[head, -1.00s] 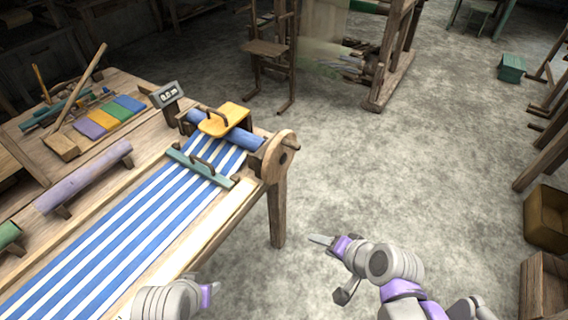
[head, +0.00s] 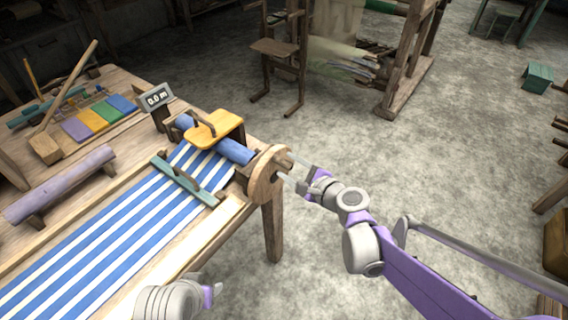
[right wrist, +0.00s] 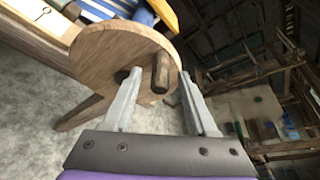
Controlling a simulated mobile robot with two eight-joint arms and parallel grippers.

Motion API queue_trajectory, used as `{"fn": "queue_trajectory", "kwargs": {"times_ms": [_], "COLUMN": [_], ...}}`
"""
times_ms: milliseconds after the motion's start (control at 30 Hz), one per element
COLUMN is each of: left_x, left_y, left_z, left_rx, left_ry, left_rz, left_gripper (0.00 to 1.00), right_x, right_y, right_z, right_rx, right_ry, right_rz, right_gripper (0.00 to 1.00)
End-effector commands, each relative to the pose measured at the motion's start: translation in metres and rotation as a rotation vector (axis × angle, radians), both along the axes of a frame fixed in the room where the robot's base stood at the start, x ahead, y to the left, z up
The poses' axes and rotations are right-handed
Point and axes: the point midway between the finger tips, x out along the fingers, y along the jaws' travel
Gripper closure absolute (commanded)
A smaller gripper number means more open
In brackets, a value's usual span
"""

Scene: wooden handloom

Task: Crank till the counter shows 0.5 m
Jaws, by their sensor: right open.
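The counter (head: 157,98) stands on the loom's far edge and reads 0.0 m. The round wooden crank wheel (head: 266,176) is on the loom's right end; it also shows in the right wrist view (right wrist: 110,55). Its peg handle (right wrist: 160,72) sticks out toward my right gripper. My right gripper (head: 296,172) is open at the wheel. In the right wrist view its fingers (right wrist: 160,85) lie on either side of the peg's line; I cannot tell whether they touch it. Blue-and-white striped cloth (head: 130,225) runs up to the blue roller (head: 235,150). My left gripper (head: 210,294) shows only partly at the bottom.
A yellow handled block (head: 213,129) sits over the roller, and a teal handled bar (head: 184,180) lies across the cloth. A purple roller (head: 60,185) and a mallet (head: 46,148) are at left.

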Motion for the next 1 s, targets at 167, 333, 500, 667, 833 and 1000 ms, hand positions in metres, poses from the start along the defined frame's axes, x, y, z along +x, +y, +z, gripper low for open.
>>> {"fn": "queue_trajectory", "kwargs": {"times_ms": [167,333,500,667,833,1000], "left_x": [0.0,0.0,0.0,0.0,0.0,0.0], "left_y": [0.0,0.0,0.0,0.0,0.0,0.0], "left_z": [0.0,0.0,0.0,0.0,0.0,0.0], "left_rx": [0.0,0.0,0.0,0.0,0.0,0.0], "left_ry": [0.0,0.0,0.0,0.0,0.0,0.0], "left_rz": [0.0,0.0,0.0,0.0,0.0,0.0], "left_gripper": [0.5,0.5,0.5,0.5,0.5,0.5], "right_x": [0.016,0.022,0.022,0.021,0.021,0.021], "right_y": [0.013,0.016,0.016,0.016,0.016,0.016], "right_z": [-0.006,-0.008,-0.008,-0.008,-0.007,-0.007], "right_rx": [0.0,-0.001,-0.001,-0.001,-0.001,-0.001], "right_ry": [0.0,-0.001,-0.001,0.0,0.0,-0.001], "right_rz": [0.002,-0.001,-0.001,0.0,0.0,-0.001], "right_gripper": [0.42,0.42,0.42,0.62,0.93,1.0]}}
